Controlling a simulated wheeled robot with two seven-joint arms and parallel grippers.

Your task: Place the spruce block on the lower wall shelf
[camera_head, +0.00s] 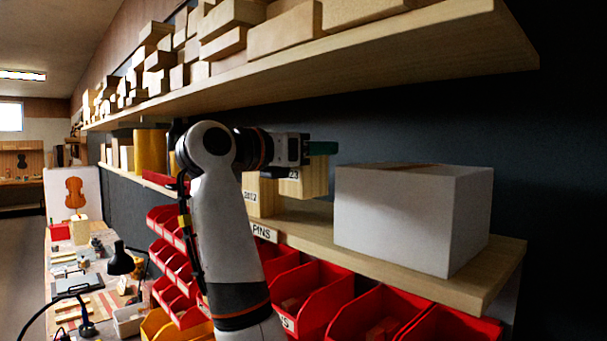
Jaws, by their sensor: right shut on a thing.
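My right arm reaches across the middle of the head view to the lower wall shelf (350,255). My right gripper (318,150) is above the shelf, level with the space under the upper shelf. It is shut on a pale wooden block (312,182), which looks like the spruce block and hangs just below the jaws. Dark marking shows on its front. Another pale block with a number label (262,197) stands just left of it. I cannot tell whether the held block touches the shelf. The fingertips are partly hidden. My left gripper is not in view.
A white box (395,215) stands on the lower shelf, right of the held block. The upper shelf (420,50) overhangs, loaded with wood pieces. Red bins (310,290) hang below the lower shelf. A workbench with a black lamp (120,260) is at left.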

